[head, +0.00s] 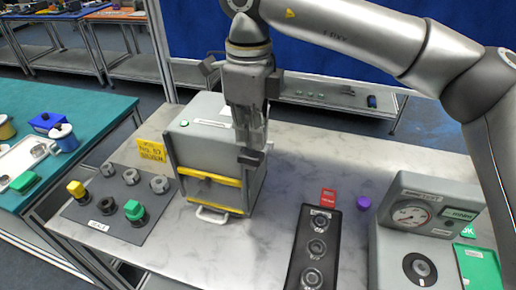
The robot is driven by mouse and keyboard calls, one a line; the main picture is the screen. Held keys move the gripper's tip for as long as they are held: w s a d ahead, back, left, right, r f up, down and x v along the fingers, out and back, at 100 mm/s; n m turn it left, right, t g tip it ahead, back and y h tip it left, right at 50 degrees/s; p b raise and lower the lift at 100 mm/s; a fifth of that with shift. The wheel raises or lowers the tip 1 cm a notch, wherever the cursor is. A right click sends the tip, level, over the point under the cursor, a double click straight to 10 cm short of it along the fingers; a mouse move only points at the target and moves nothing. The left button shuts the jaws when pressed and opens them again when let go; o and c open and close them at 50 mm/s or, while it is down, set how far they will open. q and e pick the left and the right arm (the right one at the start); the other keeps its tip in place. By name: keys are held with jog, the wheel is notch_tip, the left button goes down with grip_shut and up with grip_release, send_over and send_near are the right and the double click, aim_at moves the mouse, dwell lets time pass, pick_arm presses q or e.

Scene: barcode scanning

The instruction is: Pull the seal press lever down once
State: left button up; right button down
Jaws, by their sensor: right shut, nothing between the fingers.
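A grey box-shaped machine (207,145) with yellow bars across its front stands left of centre on the table; I take it to be the seal press. A white loop handle (212,215) sits low at its front, near the table top. I cannot tell surely whether this is the lever. My right gripper (251,157) points down at the right side of the machine, its fingers shut and empty. It hides part of the machine's right side, and I cannot tell whether it touches. My left gripper is not in view.
A dark plate (92,222) with several fittings lies left, by a yellow sign (151,150). A black tray (297,262) of round fittings, a purple cap (364,202) and a gauge box (440,190) stand right.

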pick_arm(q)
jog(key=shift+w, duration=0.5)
pick_arm(e)
notch_tip(320, 180, down, 6)
jog(key=b, duration=0.4)
jog(key=shift+r+b, duration=0.1)
jog(key=shift+b, duration=0.25)
pick_arm(q)
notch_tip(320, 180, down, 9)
jog(key=b, duration=0.4)
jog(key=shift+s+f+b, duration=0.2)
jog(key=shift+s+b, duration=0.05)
jog(key=shift+b, duration=0.1)
pick_arm(e)
notch_tip(320, 180, down, 6)
jog(key=shift+s, duration=0.1)
pick_arm(q)
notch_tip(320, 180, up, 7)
jog(key=p, duration=0.7)
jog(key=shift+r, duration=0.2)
pick_arm(e)
send_near(251, 154)
notch_tip(251, 154, down, 6)
jog(key=shift+r, duration=0.25)
